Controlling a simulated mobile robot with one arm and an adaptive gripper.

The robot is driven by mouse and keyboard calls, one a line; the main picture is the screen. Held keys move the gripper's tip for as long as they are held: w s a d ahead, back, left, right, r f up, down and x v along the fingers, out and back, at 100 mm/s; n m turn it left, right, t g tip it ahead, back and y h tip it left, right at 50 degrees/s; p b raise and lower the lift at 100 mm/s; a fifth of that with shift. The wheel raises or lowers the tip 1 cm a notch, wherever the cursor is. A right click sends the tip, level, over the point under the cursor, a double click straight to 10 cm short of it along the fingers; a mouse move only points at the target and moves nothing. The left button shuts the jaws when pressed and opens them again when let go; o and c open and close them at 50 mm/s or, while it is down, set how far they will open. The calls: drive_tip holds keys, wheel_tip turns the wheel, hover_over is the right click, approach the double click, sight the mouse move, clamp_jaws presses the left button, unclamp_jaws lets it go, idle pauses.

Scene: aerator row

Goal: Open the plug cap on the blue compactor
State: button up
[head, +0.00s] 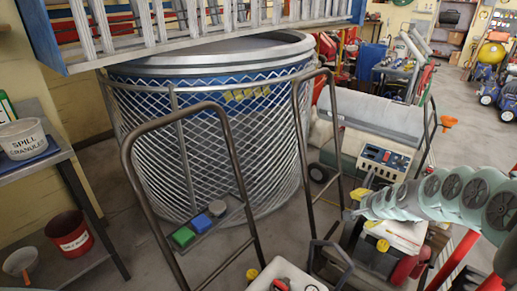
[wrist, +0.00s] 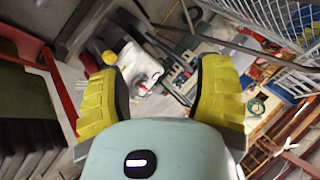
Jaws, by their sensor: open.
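I cannot pick out a blue compactor for certain in either view. In the head view, a white engine (head: 287,278) with a red part stands at the bottom centre, with a small yellow cap (head: 252,273) at its left. Another white and red machine (head: 405,235) to its right also carries a yellow cap (head: 383,245). In the wrist view, my gripper (wrist: 157,80) is open and empty, its yellow fingers wide apart. A white machine (wrist: 138,62) and a round yellow cap (wrist: 109,57) show beyond the fingers, apart from them.
Brown tube handles (head: 215,108) stand in front of a large wire-mesh bin (head: 210,150). A ladder (head: 200,30) lies across the top. A bench with a granules bucket (head: 24,138) is at left. A grey and cream machine (head: 375,140) stands behind. Open floor lies at upper right.

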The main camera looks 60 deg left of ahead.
drive_tip(key=w+r, duration=0.1)
drive_tip(key=w+a+r+t+p, duration=0.1)
drive_tip(key=shift+r+y, duration=0.3)
drive_tip(key=shift+r, duration=0.1)
